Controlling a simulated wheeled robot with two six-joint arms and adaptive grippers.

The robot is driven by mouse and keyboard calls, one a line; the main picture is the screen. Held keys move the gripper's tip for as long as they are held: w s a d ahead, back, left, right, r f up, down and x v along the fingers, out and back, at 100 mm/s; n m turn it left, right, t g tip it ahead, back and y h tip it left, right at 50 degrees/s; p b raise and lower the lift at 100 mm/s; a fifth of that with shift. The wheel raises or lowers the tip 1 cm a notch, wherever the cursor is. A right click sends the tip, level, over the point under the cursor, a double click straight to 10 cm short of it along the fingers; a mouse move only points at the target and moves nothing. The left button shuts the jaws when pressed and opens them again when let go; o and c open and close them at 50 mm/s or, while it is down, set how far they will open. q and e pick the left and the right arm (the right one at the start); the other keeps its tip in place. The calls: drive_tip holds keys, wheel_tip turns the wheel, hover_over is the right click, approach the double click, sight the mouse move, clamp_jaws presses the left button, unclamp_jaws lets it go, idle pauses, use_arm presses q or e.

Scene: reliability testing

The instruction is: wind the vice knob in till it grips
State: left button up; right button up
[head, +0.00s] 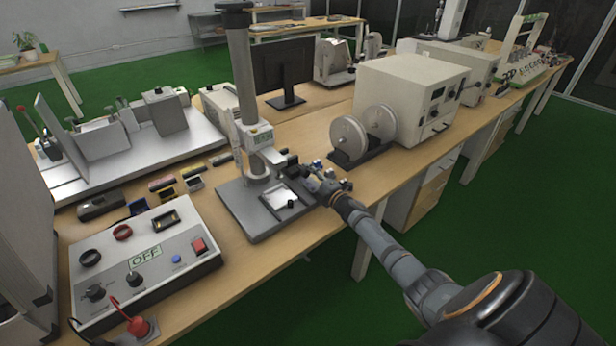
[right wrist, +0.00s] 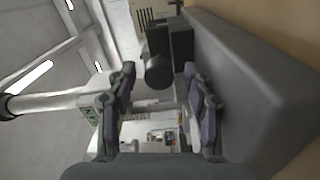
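The vice shows in the head view as a small dark block (head: 287,164) on the test stand, partly hidden near my gripper. In the right wrist view a dark round knob (right wrist: 159,72) sticks out from a dark block (right wrist: 182,42), which I take to be the vice. My right gripper (head: 322,182) is at the right side of the stand. In the right wrist view its two fingers (right wrist: 160,88) are spread, with the knob between and just beyond their tips. A gap shows on both sides of the knob, so the gripper is open and empty. My left gripper is out of view.
The stand has a tall grey column (head: 243,75) and a flat grey base (head: 258,225). A control box (head: 150,262) reading OFF is at the left front. A machine with two pale discs (head: 348,137) stands to the right. The bench's front edge is close to the stand.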

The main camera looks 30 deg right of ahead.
drive_tip(key=shift+s, duration=0.1)
drive_tip(key=s, duration=1.1)
drive_tip(key=shift+s+d, duration=0.4)
